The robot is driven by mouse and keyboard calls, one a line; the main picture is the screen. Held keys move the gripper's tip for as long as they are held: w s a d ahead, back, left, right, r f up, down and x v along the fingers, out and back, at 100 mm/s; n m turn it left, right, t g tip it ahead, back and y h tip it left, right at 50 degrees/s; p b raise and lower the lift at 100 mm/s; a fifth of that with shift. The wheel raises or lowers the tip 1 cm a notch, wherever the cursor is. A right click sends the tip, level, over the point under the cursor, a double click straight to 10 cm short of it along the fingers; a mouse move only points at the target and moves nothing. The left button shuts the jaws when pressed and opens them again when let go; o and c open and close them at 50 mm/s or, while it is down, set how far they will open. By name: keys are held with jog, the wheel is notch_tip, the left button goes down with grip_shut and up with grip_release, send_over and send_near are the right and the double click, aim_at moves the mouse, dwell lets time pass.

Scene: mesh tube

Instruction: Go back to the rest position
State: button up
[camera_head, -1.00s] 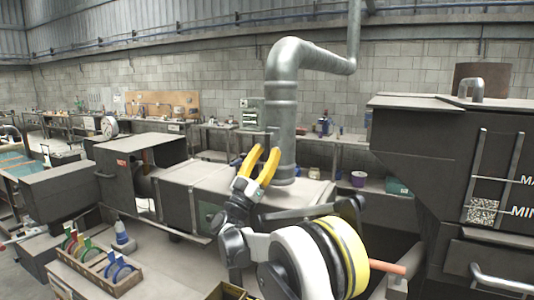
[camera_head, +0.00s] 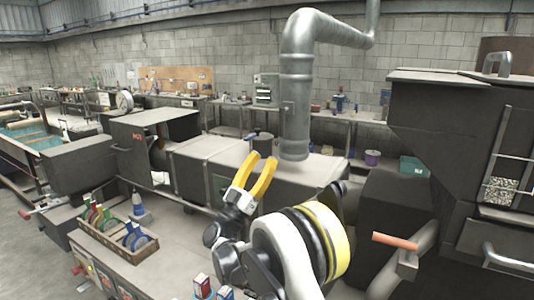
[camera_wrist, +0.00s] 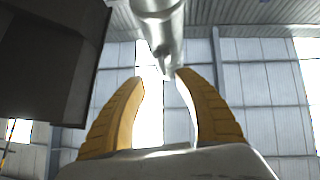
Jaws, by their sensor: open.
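My gripper (camera_head: 262,168) has two yellow fingers. It is raised and points upward in the middle of the head view, in front of a grey metal bench unit and the vertical duct. The fingers are apart with nothing between them. In the wrist view the open fingers (camera_wrist: 163,85) point up towards the roof, with the metal duct (camera_wrist: 160,25) beyond the tips.
The silver duct (camera_head: 295,100) stands behind my gripper. A dark hopper machine (camera_head: 440,130) is at the right, with an orange-handled part (camera_head: 395,241) near it.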

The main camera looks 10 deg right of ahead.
jog(key=shift+r, duration=0.1)
notch_tip(320, 180, up, 10)
jog(key=n+t+y+b, duration=0.1)
jog(key=n+t+y, duration=0.4)
jog(key=n+y, duration=1.1)
jog(key=s+d+f+m+g+y+b, duration=0.1)
jog(key=s+f+g, duration=0.4)
jog(key=s+f, duration=0.5)
jog(key=s+d+f+m+g+y, duration=0.1)
jog(key=s+d+f+m+g, duration=0.2)
jog(key=s+f, duration=0.7)
jog(key=s+d+f+m+g+y+b, duration=0.1)
jog(key=s+d+f+g, duration=0.5)
jog(key=s, duration=1.3)
notch_tip(320, 180, down, 5)
jog(key=shift+s+d+r+m+g+y+b, duration=0.15)
jog(key=shift+d+m+g+y+b, duration=0.3)
jog(key=shift+g, duration=0.45)
jog(key=shift+a, duration=0.1)
